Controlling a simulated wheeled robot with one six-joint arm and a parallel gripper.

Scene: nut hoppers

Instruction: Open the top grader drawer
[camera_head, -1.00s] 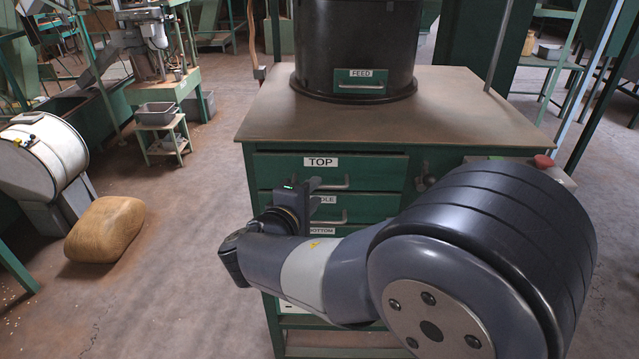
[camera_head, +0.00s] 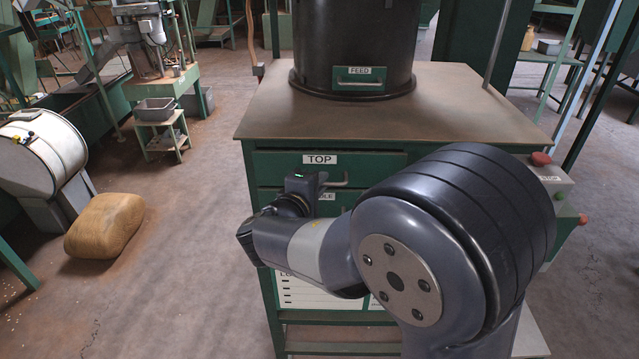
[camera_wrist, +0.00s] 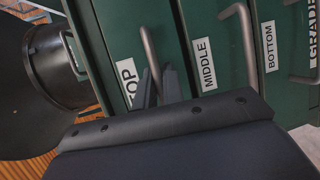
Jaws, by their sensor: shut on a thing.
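The grader cabinet has green drawers. The top drawer (camera_head: 380,164) bears a TOP label (camera_head: 320,159) and looks flush with the cabinet front. Its bar handle (camera_head: 338,183) is partly hidden by my gripper (camera_head: 320,182). In the wrist view, my gripper's fingers (camera_wrist: 158,88) are shut on the top drawer's handle (camera_wrist: 149,48), one on each side of the bar. The TOP label also shows in the wrist view (camera_wrist: 128,82). The middle drawer, with its MIDDLE label (camera_wrist: 204,64), and the bottom drawer, labelled BOTTOM (camera_wrist: 270,46), look shut.
A dark drum with a FEED drawer (camera_head: 360,78) stands on the cabinet top (camera_head: 460,110). A control box with a red button (camera_head: 540,159) is at the cabinet's right side. A tan sack (camera_head: 104,225) lies on the floor at left. Floor left of the cabinet is mostly clear.

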